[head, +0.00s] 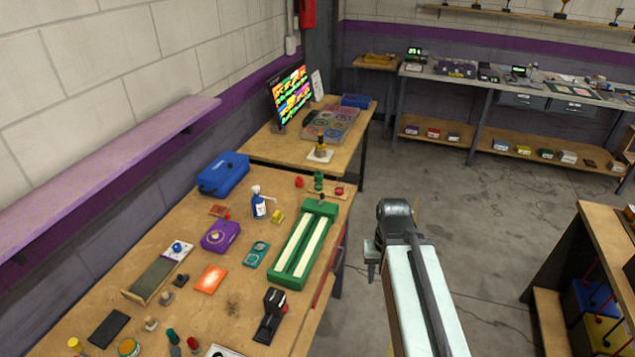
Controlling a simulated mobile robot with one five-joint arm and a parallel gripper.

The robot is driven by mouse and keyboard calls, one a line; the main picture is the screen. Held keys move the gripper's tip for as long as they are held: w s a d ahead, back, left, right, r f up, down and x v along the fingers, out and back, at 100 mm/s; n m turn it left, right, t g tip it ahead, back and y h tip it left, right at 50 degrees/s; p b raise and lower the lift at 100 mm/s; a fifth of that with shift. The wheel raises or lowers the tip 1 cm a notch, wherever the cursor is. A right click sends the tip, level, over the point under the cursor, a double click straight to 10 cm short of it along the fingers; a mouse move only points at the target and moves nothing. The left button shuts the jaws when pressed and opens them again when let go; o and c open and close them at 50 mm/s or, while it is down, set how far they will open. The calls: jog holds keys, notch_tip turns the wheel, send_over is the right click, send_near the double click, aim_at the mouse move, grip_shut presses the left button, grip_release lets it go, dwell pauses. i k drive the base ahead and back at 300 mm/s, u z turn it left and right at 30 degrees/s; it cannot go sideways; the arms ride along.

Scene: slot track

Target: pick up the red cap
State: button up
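A small red piece (299,181) stands on the near workbench, at its far end, just left of a green piece (318,182); it looks like the red cap, but it is too small to be sure. Another small red piece (339,190) sits on a little wooden stand to the right. A red-topped bottle (172,338) stands at the bench's near edge. My gripper (371,262) hangs from the end of my arm, over the floor to the right of the bench, apart from all these pieces. Its fingers are too small and dark to tell whether they are open.
A green box with two pale strips (301,245) lies along the bench's right side. A blue box (223,174), spray bottle (258,202), purple box (221,236) and black device (270,315) stand around it. A wall shelf (100,175) overhangs the left; grey floor (470,225) is clear at right.

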aim_at(299, 181)
jog(key=z, duration=0.8)
jog(key=i, duration=3.05)
jog(key=u, duration=4.3)
jog(key=i, duration=0.5)
jog(key=u, duration=0.1)
